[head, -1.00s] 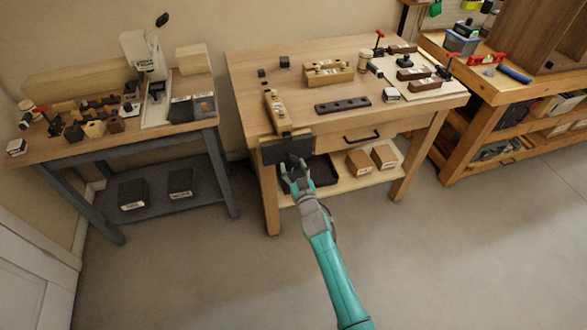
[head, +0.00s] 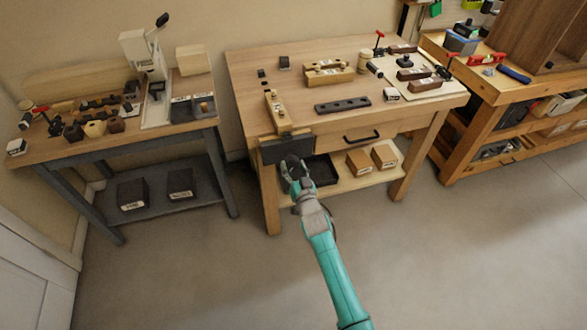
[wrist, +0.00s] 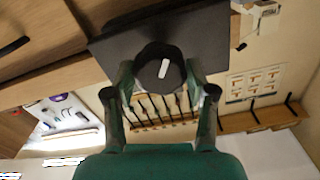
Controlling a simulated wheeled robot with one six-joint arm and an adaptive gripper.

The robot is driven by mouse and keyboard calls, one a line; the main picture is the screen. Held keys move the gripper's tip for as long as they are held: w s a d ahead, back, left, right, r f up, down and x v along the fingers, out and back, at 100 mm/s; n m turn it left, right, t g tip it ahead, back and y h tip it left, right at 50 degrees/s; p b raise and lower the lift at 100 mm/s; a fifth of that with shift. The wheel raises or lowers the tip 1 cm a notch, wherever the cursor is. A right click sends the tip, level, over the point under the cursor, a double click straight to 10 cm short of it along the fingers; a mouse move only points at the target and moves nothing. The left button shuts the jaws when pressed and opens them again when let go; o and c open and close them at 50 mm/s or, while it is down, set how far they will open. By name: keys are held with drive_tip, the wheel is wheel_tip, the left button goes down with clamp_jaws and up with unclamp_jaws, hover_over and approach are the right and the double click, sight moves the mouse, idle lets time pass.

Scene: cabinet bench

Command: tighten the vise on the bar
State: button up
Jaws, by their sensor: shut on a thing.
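The vise (head: 286,148) is mounted at the front left corner of the middle bench, with its wide dark jaw plate facing me; the plate also shows in the wrist view (wrist: 104,50). In the wrist view, a dark round knob (wrist: 150,80) with a white mark stands in front of the plate. My gripper (wrist: 160,88) is shut on this knob, one finger on each side; in the head view, my gripper (head: 292,172) is just below the plate. A light wooden bar (head: 276,110) lies on the bench top, its near end at the vise. Whether the jaws touch it is hidden.
A dark strip with holes (head: 342,105) and wooden blocks (head: 328,74) lie on the middle bench (head: 250,75). A drawer handle (head: 362,137) is right of the vise. Below is a shelf with a dark tray (head: 322,170) and two boxes. The floor in front is clear.

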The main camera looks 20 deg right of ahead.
drive_tip(key=o, duration=1)
drive_tip(key=s, duration=0.7)
idle(0.3)
